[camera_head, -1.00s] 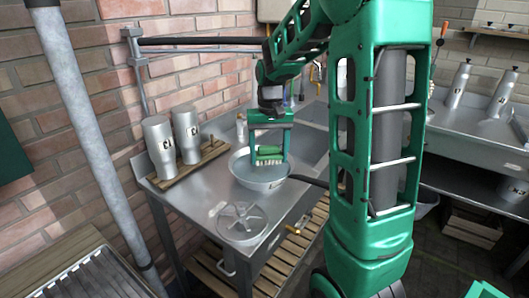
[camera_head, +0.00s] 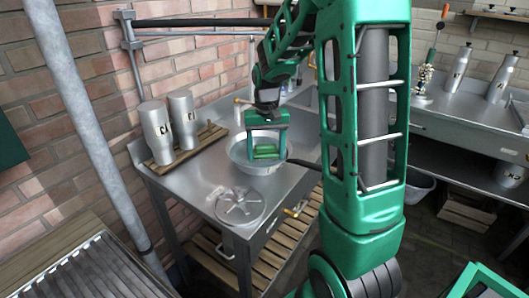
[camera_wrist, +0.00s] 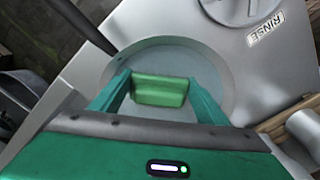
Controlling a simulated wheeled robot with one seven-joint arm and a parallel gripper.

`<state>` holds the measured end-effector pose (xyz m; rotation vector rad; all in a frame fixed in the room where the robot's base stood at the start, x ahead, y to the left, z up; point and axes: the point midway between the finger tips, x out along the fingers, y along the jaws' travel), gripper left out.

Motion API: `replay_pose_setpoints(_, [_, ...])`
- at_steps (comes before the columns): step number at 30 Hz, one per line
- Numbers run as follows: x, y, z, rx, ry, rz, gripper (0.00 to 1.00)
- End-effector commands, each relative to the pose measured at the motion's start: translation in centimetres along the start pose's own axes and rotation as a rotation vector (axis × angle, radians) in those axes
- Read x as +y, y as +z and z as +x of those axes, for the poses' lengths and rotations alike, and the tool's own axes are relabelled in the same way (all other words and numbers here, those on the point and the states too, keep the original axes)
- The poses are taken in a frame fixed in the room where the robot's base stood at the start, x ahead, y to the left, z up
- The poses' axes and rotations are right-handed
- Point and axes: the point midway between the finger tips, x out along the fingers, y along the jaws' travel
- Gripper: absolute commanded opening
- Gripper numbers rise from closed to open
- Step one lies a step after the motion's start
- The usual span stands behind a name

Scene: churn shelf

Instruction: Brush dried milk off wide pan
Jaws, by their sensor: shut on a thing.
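The wide pan (camera_head: 238,155) is a round grey metal pan on the steel counter, with a dark handle (camera_head: 304,164) pointing right. It also shows in the wrist view (camera_wrist: 222,75). My gripper (camera_head: 266,153) is over the pan, pointing down, with its fingers shut on a green brush (camera_head: 266,149). The brush shows between the fingers in the wrist view (camera_wrist: 160,92). The brush's underside is hidden, so I cannot tell whether it touches the pan floor. I cannot make out dried milk on the visible part of the pan.
Two metal milk cans (camera_head: 156,132) stand on a wooden rack left of the pan. A spoked metal disc (camera_head: 240,207) lies in front of the pan. A brick wall and a grey pipe (camera_head: 85,130) border the left.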

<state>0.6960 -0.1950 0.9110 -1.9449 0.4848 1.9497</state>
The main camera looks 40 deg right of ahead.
Motion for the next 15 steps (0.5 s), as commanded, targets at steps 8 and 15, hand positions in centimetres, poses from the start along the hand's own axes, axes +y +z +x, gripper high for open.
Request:
replay_pose_setpoints(8, [0.0,0.0,-0.01,0.0,0.0,0.0,0.5])
replay_pose_setpoints(15, [0.0,0.0,0.32,0.0,0.0,0.0,0.5])
